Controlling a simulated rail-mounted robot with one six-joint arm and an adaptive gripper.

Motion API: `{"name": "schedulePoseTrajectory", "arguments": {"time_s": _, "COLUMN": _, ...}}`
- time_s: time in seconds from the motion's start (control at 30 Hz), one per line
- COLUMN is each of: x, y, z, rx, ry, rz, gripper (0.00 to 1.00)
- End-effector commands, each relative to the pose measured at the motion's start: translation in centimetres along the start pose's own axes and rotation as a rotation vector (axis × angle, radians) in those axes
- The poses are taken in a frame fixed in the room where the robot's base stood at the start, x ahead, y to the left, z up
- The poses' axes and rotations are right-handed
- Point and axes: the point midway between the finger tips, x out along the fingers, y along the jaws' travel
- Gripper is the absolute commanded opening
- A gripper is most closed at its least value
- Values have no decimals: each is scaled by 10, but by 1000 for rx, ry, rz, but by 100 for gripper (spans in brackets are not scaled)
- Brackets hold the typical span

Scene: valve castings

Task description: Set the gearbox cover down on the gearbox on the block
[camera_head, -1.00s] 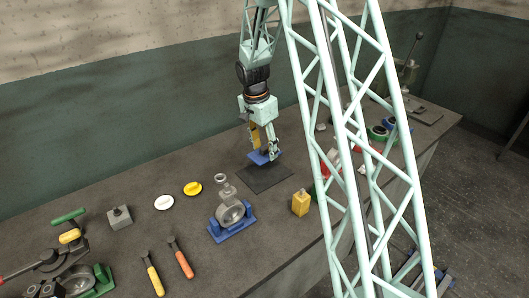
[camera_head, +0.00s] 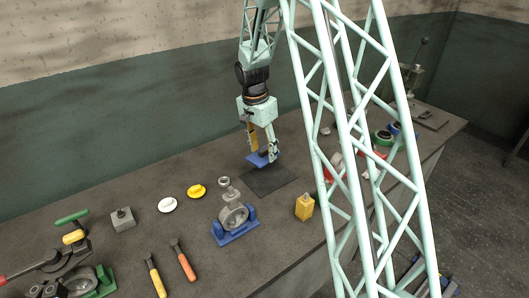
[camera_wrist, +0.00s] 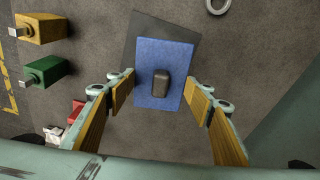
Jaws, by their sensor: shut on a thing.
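A flat blue rectangular cover (camera_wrist: 165,49) with a dark rounded knob (camera_wrist: 162,84) in its middle sits between the two fingers of my gripper (camera_wrist: 163,95) in the wrist view. I take it for the gearbox cover. In the head view my gripper (camera_head: 262,153) points down, its fingers at the sides of the blue cover (camera_head: 259,163). The cover is over the far edge of a dark mat; whether it touches anything below is unclear. A grey round casting (camera_head: 235,213) stands in a blue block (camera_head: 238,238), left of and nearer than my gripper. I cannot tell which thing is the gearbox.
The dark mat (camera_head: 272,182) lies on the bench. A yellow box (camera_head: 304,208) stands to its right; a green box (camera_wrist: 43,70) shows in the wrist view. White (camera_head: 167,205) and yellow (camera_head: 196,191) discs lie left. My lattice column hides part of the right.

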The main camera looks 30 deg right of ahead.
Motion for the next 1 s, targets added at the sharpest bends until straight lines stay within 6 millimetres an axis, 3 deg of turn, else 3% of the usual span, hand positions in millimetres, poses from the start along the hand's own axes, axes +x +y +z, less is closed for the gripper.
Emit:
{"name": "schedulePoseTrajectory", "arguments": {"time_s": 0.6, "x": -66, "y": -72, "z": 95, "rx": -575, "ry": -3, "rz": -85, "gripper": 30}}
{"name": "schedulePoseTrajectory", "arguments": {"time_s": 1.0, "x": -102, "y": -100, "z": 150, "rx": -884, "ry": 3, "rz": -134, "gripper": 30}}
